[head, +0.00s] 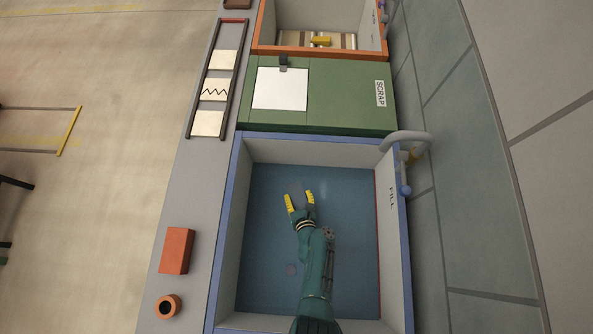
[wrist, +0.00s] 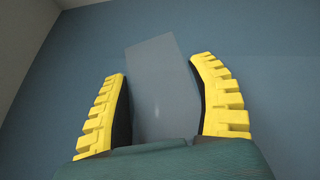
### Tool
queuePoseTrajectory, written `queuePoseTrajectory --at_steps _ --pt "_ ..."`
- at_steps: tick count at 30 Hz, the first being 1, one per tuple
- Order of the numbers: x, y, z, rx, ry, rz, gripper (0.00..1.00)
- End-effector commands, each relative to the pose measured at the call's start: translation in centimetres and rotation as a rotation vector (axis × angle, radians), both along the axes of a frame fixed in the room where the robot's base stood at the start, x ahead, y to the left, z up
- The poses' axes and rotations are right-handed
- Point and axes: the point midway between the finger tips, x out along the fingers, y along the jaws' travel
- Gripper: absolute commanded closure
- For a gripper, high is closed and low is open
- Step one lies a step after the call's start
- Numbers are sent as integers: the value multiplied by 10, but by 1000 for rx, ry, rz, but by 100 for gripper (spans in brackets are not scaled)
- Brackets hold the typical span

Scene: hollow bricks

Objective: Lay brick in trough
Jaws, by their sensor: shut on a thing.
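My gripper (head: 301,197) is inside the blue-rimmed trough (head: 236,190), which is marked FILL. Its two yellow fingers stand apart with a pale, see-through grey brick (wrist: 160,88) between them in the wrist view. My gripper (wrist: 163,68) is shut on this brick, which tilts a little. In the head view the brick hardly stands out from the blue trough bottom. I cannot tell whether the brick touches the bottom or whether water covers it.
An orange-red block (head: 177,250) and a dark-holed orange ring (head: 168,306) sit on the grey ledge at left. A green SCRAP box (head: 340,97) adjoins the trough. Beyond it is an orange-rimmed bin (head: 262,22) with a yellow piece (head: 321,41). A grey tap (head: 408,138) overhangs the trough's corner.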

Motion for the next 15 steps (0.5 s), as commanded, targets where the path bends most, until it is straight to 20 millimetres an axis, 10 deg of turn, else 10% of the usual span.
queuePoseTrajectory --at_steps 15 --pt "2 0 -82 0 -3 -2 81"
